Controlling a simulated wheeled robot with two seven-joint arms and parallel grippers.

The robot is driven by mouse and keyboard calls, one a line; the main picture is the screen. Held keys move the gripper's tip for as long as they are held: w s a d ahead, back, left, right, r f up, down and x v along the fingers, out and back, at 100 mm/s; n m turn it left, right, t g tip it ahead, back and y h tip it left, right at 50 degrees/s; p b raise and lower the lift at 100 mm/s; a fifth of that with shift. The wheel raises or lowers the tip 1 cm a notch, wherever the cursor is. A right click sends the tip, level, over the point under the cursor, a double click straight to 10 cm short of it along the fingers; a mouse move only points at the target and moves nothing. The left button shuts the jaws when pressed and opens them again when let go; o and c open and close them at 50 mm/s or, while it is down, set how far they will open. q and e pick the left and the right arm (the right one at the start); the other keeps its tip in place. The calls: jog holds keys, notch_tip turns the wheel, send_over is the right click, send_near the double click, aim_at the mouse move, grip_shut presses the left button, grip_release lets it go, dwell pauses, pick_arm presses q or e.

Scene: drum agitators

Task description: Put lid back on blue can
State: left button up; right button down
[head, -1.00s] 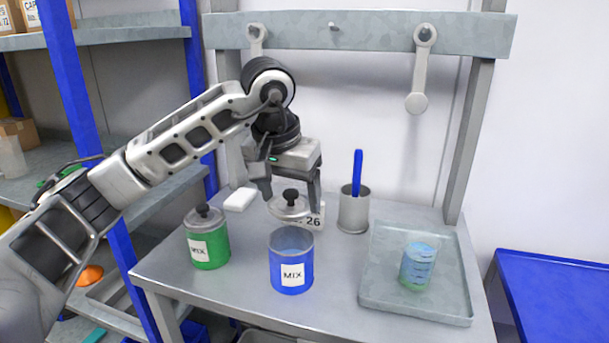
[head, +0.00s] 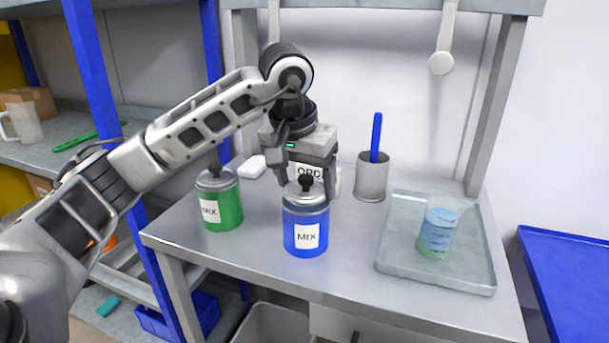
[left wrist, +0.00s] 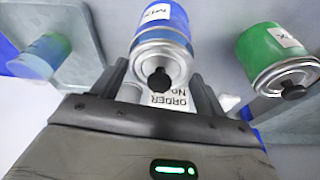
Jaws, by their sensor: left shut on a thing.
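The blue can (head: 306,236) with a MIX label stands upright near the table's front edge. Its grey lid (head: 296,195) with a black knob is over the can's mouth, roughly level, with no clear gap visible. I cannot tell whether it is fully seated. My left gripper (head: 306,186) points down and is shut on the lid. In the left wrist view, the fingers are on both sides of the lid (left wrist: 150,60), and the blue can (left wrist: 163,20) is behind it. My right gripper is not in view.
A lidded green can (head: 229,207) stands close on the left. A grey cup (head: 371,180) with a blue-handled tool and a tray (head: 400,272) with a blue-green jar (head: 438,235) are on the right.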

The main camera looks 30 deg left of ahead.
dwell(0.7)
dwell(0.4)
pick_arm(q)
jog(key=shift+f, duration=0.15)
dwell(1.2)
jog(key=o, duration=1)
jog(key=shift+o, duration=0.4)
jog(key=shift+r+p, duration=3.15)
jog(key=shift+r, duration=0.35)
